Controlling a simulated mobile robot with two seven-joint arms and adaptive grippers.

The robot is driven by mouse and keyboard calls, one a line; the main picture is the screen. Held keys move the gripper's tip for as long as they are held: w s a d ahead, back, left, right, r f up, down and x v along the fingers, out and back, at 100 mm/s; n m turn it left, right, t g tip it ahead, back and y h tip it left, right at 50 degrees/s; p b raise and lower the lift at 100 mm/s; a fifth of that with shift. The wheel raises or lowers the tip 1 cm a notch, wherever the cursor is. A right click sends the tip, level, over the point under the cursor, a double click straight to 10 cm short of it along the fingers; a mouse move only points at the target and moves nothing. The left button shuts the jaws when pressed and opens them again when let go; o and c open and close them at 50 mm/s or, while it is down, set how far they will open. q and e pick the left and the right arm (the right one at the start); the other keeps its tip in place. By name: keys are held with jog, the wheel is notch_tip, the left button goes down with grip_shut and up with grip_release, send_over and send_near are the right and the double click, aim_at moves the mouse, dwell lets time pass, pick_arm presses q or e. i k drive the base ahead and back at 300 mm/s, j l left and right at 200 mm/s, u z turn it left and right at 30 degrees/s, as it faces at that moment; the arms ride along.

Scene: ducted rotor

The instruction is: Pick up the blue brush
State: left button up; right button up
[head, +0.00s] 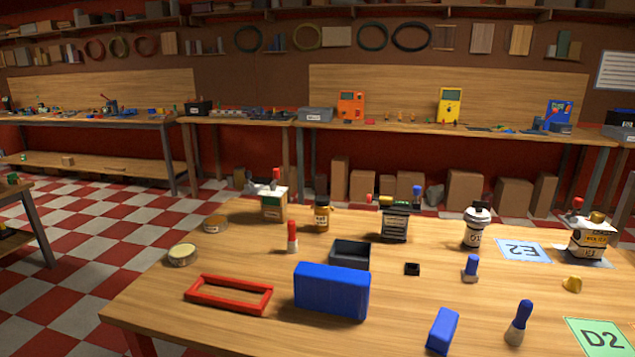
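A small upright item with a blue handle and a greyish lower end, which looks like the blue brush (519,325), stands near the front right of the wooden table (170,312). It leans slightly. Another small item with a blue top and a grey base (471,268) stands farther back. A blue block (442,331) lies to the left of the brush, apart from it. Neither of my grippers shows in the head view.
A large blue box (331,291) and a red frame (229,295) lie at the front left. A dark open tray (350,253) sits behind the box. A green D2 card (602,338) lies right of the brush. Several bottles and boxes line the back.

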aim_at(514, 335)
jog(key=z, duration=1.25)
jog(key=u, duration=2.05)
jog(key=l+z, duration=0.1)
jog(key=z, duration=1.5)
